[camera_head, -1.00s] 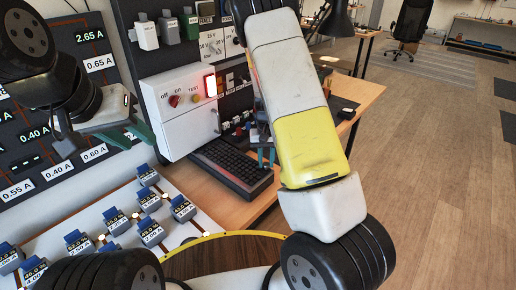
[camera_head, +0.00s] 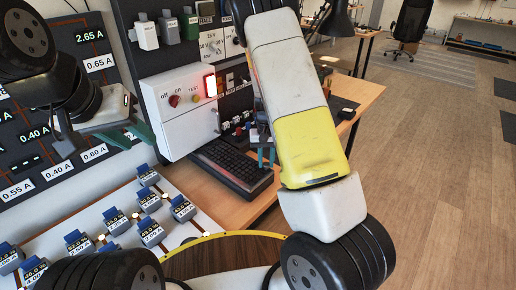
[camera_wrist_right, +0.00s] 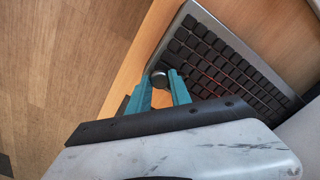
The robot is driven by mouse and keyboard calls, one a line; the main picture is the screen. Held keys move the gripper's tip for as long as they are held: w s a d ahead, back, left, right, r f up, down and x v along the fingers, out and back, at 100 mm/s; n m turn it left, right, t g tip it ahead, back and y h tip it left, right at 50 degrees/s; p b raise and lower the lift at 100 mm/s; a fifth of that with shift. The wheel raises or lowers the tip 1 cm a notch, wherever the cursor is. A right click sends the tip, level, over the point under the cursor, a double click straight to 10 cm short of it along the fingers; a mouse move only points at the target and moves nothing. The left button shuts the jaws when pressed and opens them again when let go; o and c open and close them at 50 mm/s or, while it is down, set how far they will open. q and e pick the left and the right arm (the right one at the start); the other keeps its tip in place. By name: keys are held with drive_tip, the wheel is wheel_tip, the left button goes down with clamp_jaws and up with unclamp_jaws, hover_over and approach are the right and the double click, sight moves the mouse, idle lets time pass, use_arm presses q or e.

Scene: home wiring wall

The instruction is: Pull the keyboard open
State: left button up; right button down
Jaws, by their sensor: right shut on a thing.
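The black keyboard (camera_head: 232,166) lies below the white control box, its near right end towards the wooden table edge. In the right wrist view, the keyboard (camera_wrist_right: 220,62) shows dark keys in a grey frame, with a small dark round knob (camera_wrist_right: 158,79) at its near corner. My right gripper (camera_head: 266,158) is at this corner. Its teal fingers (camera_wrist_right: 163,88) stand on either side of the knob and are shut on it. My left gripper (camera_head: 126,136) is in front of the dark panel at left, away from the keyboard. Its teal fingers are apart, with nothing seen between them.
The white control box (camera_head: 182,112) has a lit red-and-white switch and hangs above the keyboard. A white board (camera_head: 190,222) with several blue-topped blocks lies at lower left. Bare wooden table (camera_head: 225,208) shows in front of the keyboard. Open floor (camera_head: 430,190) lies to the right.

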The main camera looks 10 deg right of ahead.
drive_tip(key=s+a, duration=0.7)
drive_tip(key=a, duration=0.2)
drive_tip(key=shift+s+a, duration=0.15)
drive_tip(key=shift+a, duration=0.15)
drive_tip(key=c, duration=1.2)
unclamp_jaws()
drive_tip(key=shift+d, duration=0.1)
drive_tip(key=shift+o, duration=0.2)
wheel_tip(320, 180, up, 8)
